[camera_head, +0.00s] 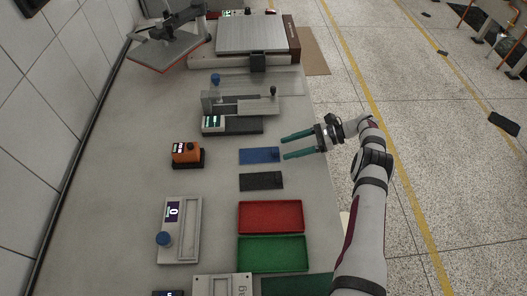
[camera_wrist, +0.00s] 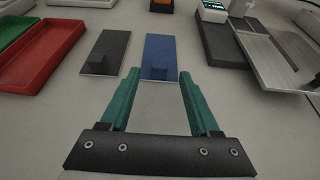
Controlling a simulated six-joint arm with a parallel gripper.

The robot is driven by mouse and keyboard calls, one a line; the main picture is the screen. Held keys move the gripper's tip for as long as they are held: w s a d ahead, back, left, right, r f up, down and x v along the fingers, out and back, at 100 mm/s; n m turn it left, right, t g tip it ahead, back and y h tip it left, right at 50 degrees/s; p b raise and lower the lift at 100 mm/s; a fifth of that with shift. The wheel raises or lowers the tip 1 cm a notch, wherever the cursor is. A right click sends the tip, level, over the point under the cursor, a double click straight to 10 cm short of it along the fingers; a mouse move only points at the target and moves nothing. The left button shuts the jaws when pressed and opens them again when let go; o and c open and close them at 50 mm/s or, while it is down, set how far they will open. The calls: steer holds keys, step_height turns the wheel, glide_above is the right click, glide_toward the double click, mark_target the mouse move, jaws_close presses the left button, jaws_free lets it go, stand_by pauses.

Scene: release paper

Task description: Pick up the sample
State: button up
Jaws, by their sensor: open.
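A flat blue strip (camera_head: 259,156) lies on the bench in the head view, just left of my gripper. A flat black strip (camera_head: 261,181) lies beside it, nearer the trays. Which one is the sample, I cannot tell. In the wrist view the blue strip (camera_wrist: 160,57) is straight ahead between my fingers, with a small darker mark near its close end. The black strip (camera_wrist: 107,52) is to its left. My gripper (camera_head: 282,147) has two green fingers, spread apart and empty. It also shows in the wrist view (camera_wrist: 157,75), with the tips close to the blue strip's near end.
A red tray (camera_head: 242,217) and a green tray (camera_head: 241,253) lie below the strips. An orange device (camera_head: 187,153) stands to the left. A testing device with a metal plate (camera_head: 232,124) stands above. Bare bench lies around the strips.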

mark_target(282, 150)
steer(key=x, duration=0.3)
steer(key=shift+a, duration=0.1)
jaws_close()
